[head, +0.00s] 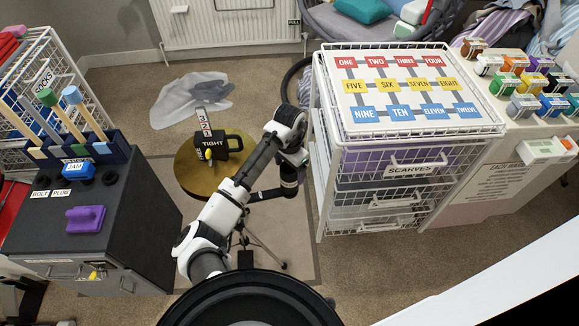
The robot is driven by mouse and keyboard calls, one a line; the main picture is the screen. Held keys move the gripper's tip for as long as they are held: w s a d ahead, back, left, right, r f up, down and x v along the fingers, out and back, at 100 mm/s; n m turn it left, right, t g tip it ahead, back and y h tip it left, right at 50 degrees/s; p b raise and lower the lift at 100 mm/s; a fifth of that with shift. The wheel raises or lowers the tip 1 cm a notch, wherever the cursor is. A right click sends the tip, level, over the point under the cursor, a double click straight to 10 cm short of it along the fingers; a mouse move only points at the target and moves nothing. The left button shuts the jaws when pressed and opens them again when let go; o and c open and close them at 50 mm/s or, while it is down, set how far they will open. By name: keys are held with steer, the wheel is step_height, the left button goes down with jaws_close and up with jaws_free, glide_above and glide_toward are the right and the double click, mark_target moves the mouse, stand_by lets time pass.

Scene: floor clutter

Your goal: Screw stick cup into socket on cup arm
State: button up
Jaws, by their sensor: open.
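I cannot pick out the stick cup or the cup arm's socket with certainty.
A wire drawer unit (322,190) stands close to my arm's right. A crumpled translucent sheet (190,95) lies on the carpet behind the table. Tripod legs stand below the table.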

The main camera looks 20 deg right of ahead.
step_height(320, 180, up, 14)
steer(key=p, duration=0.1)
stand_by(0.5)
stand_by(0.7)
